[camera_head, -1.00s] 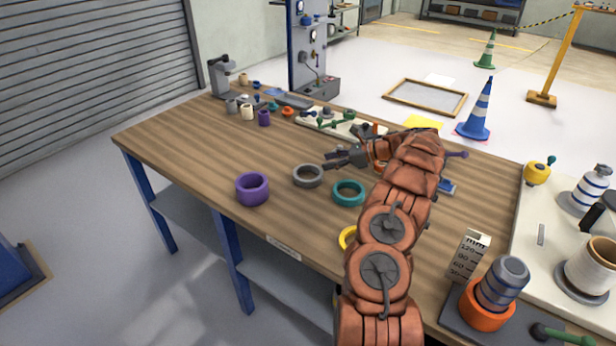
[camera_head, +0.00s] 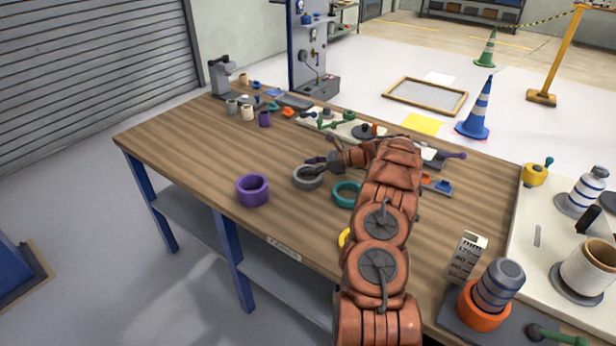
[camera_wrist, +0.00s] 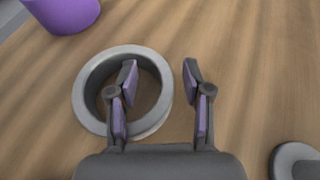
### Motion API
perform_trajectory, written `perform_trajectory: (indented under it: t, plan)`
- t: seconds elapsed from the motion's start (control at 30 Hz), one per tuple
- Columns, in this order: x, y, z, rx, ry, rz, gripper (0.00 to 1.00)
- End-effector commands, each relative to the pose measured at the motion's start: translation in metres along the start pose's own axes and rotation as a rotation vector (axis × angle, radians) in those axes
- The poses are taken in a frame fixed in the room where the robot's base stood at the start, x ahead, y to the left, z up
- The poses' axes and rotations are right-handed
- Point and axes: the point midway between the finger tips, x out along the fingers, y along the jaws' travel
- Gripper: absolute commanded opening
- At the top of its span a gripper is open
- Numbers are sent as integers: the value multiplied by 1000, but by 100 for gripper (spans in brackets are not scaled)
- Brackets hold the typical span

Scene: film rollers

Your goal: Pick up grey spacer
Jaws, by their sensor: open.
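The grey spacer (camera_head: 307,178) is a short, wide ring lying flat on the wooden bench. It also shows in the wrist view (camera_wrist: 92,80), left of centre. My gripper (camera_head: 318,164) is open at the spacer's right side. In the wrist view my gripper (camera_wrist: 160,70) has its left finger over the ring's hole and its right finger outside the right wall, so the wall shows between them. I cannot tell how far the fingertips reach down. Nothing is held.
A purple ring (camera_head: 252,190) stands left of the spacer. A teal ring (camera_head: 344,194) lies to its right, partly behind my arm. A yellow ring (camera_head: 344,237) is mostly hidden by my arm. Several small parts crowd the far end. The bench (camera_head: 190,150) is clear at left.

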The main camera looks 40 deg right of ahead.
Motion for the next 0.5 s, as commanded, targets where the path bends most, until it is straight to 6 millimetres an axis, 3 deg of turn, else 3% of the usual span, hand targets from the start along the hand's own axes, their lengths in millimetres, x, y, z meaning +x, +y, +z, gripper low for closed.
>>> perform_trajectory:
  t: [0.07,0.5]
  plan:
    - [0,0,0,0,0,0,48]
    - [0,0,0,0,1,0,2]
